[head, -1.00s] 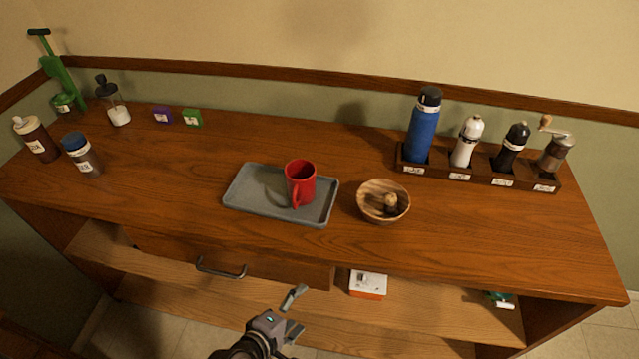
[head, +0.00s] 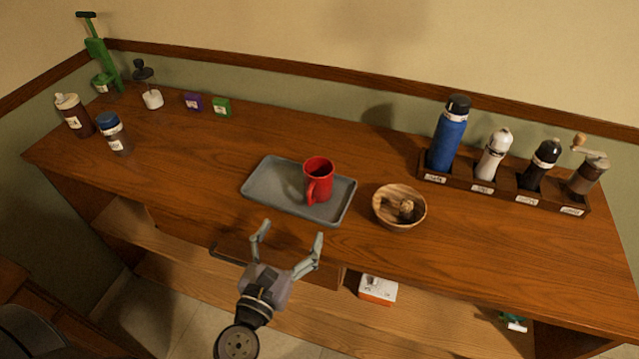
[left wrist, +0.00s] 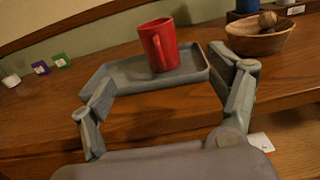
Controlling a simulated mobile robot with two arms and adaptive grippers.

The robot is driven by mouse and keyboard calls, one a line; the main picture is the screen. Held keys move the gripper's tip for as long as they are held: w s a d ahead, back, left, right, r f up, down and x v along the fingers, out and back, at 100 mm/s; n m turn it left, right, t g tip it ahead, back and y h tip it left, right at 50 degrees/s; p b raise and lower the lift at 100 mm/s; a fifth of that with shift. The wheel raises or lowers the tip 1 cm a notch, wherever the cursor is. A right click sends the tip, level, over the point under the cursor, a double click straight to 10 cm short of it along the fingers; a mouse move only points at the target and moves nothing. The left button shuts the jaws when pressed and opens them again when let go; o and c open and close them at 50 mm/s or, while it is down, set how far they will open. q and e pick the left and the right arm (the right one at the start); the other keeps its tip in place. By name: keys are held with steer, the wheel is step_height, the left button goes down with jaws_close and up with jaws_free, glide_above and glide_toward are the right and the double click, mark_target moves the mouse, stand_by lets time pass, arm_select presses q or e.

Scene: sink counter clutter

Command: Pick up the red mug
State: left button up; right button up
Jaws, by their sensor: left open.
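The red mug (head: 318,181) stands upright on the right half of a grey tray (head: 268,188) on the wooden counter. Its handle faces the front. My left gripper (head: 290,230) is open and empty in front of the tray, at the counter's front edge. In the left wrist view the mug (left wrist: 162,48) shows beyond the spread fingers (left wrist: 165,90), apart from them, with the tray (left wrist: 135,76) under it. My right gripper is not in view.
A wooden bowl (head: 385,219) with small brown items stands right of the tray. A rack (head: 455,182) at the back right holds a blue bottle (head: 449,138) and several grinders. Bottles and small boxes stand back left. The counter left of the tray is clear.

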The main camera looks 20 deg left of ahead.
mark_target(308, 194)
arm_select(q)
steer(key=w+p, duration=0.3)
steer(key=w, duration=0.8)
steer(key=shift+w+r, duration=0.1)
steer(key=shift+w, duration=0.2)
steer(key=shift+w+d+f+p, duration=0.15)
steer(key=shift+w+p, duration=0.3)
steer(key=shift+w, duration=1)
steer(key=shift+w+a+f+p, duration=0.1)
steer(key=shift+w+p, duration=0.3)
steer(key=shift+w, duration=1.05)
steer(key=shift+s, duration=0.1)
steer(key=shift+c, duration=0.3)
steer(key=shift+r, duration=0.1)
steer(key=c, duration=1.4)
